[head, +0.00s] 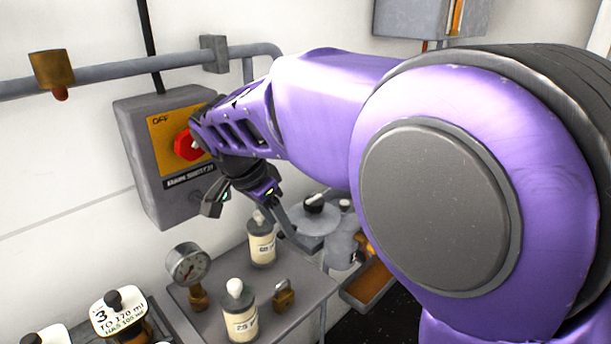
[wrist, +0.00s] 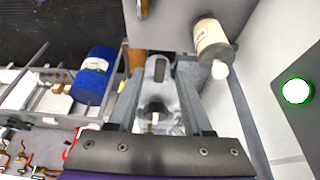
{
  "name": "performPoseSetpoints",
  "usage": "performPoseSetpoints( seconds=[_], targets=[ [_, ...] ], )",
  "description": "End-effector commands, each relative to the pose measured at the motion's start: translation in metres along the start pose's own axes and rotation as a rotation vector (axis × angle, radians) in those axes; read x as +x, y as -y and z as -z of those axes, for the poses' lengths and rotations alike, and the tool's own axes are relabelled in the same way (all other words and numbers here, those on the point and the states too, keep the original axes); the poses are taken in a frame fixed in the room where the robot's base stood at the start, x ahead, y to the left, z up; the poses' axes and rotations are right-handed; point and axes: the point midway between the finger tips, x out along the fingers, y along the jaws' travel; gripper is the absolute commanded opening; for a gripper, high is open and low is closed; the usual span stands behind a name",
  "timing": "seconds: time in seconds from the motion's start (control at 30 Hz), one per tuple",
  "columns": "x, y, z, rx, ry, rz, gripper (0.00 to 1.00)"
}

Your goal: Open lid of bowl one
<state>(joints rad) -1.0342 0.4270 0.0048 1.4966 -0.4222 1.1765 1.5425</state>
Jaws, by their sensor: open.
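My gripper (head: 240,200) hangs in front of the wall switch box, above the far part of the grey bench. Its fingers are apart and nothing is seen held between them. In the wrist view my gripper (wrist: 160,105) points at a slotted grey part whose nature I cannot tell. A round grey lid (head: 299,222) with a black knob sits just right of and below the fingers in the head view. A lidded container (head: 120,318) marked 3, with a black knob, stands at the lower left. No lid marked one is readable, so I cannot tell which is bowl one.
The bench carries cream bottles (head: 240,322) (head: 262,248), a pressure gauge (head: 187,265) and a brass padlock (head: 285,297). A switch box (head: 150,190) with a red knob is close behind my gripper. A blue cylinder (wrist: 95,75) lies left in the wrist view.

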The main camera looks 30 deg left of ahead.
Motion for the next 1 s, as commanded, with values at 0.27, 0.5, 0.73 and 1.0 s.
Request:
performPoseSetpoints(
  seconds=[0.27,0.5,0.73,1.0],
  targets=[
    [-0.069,0.001,0.001,-0.001,-0.001,0.006,0.5],
    [-0.124,0.001,0.001,0.0,0.0,0.004,0.5],
    [-0.153,0.001,0.0,-0.001,0.0,0.003,0.5],
    [-0.159,0.0,0.0,0.0,0.0,0.001,0.5]
  ],
)
